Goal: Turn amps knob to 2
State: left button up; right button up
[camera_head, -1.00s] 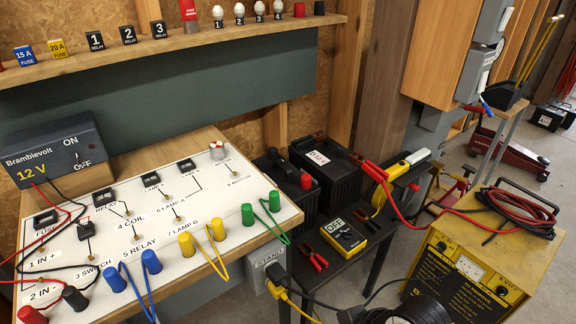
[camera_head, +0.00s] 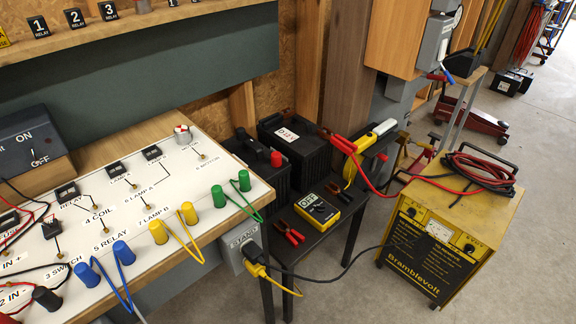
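The yellow Bramblevolt charger (camera_head: 450,235) stands on the floor at the right. Its front panel faces me, with a white meter (camera_head: 439,231) in the middle, a dark knob (camera_head: 411,212) at the upper left and another dark knob (camera_head: 469,248) at the right. The knob labels and pointer settings are too small to read, so I cannot tell which is the amps knob. Neither of my grippers is in view.
A white circuit board bench (camera_head: 120,220) fills the left. A small black table (camera_head: 318,232) holds batteries (camera_head: 296,147) and a yellow multimeter (camera_head: 323,208). Red and black cables (camera_head: 470,170) lie coiled on the charger. Open floor lies in front of and right of it.

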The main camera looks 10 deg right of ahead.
aim_at(412, 211)
jog(key=z, duration=1.5)
